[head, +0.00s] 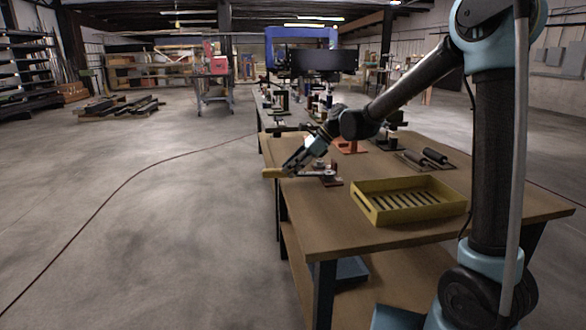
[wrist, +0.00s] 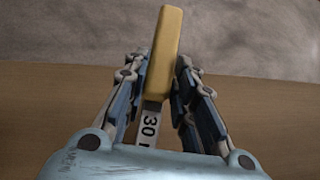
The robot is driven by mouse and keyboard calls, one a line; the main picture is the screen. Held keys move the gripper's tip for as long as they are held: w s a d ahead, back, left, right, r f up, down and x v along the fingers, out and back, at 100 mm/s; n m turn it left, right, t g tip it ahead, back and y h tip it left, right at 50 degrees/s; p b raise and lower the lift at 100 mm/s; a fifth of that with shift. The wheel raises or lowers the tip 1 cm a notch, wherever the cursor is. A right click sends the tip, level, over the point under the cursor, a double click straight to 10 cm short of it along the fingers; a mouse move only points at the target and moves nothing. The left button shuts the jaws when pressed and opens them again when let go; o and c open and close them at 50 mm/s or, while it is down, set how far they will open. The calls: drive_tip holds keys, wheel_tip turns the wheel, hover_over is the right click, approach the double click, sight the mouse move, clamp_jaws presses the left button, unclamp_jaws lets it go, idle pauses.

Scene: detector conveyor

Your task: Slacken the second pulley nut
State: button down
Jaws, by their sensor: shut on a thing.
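A wrench with a yellow handle (head: 273,173) lies roughly level over the left edge of the wooden table. My gripper (head: 290,169) reaches down to it from the right and is shut on it. In the wrist view the yellow handle (wrist: 166,50) stands between the two fingers of my gripper (wrist: 160,72), and a pale shank marked 30 (wrist: 150,125) shows below it. The wrench's shank runs right toward a small pulley fixture (head: 329,178) on a dark red base. The nut is too small to make out, and I cannot tell whether the wrench sits on it.
A yellow slatted tray (head: 409,202) stands on the table (head: 470,228) to the right. Dark rollers (head: 434,156) lie behind it, and an orange stand (head: 350,146) is behind my gripper. More fixtures crowd the bench's far end. The floor at the left is open, with a thin cable (head: 140,172).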

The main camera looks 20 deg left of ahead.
drive_tip(key=shift+s+d, duration=0.1)
drive_tip(key=shift+s, duration=0.15)
drive_tip(key=shift+s+d+n+g+h, duration=0.15)
drive_tip(key=shift+s+d+n+g, duration=0.15)
drive_tip(key=shift+s+n, duration=0.2)
drive_tip(key=shift+s+d+n+g+h, duration=0.15)
drive_tip(key=shift+s+n+g, duration=0.25)
drive_tip(key=shift+n, duration=0.1)
drive_tip(key=shift+s+d+n+g+h, duration=0.5)
drive_tip(key=shift+s+d+n, duration=0.1)
drive_tip(key=shift+s+n, duration=0.25)
drive_tip(key=shift+s+d+n+g+h, duration=0.5)
drive_tip(key=shift+s+d+n, duration=0.2)
drive_tip(key=shift+n, duration=0.25)
drive_tip(key=shift+d, duration=0.15)
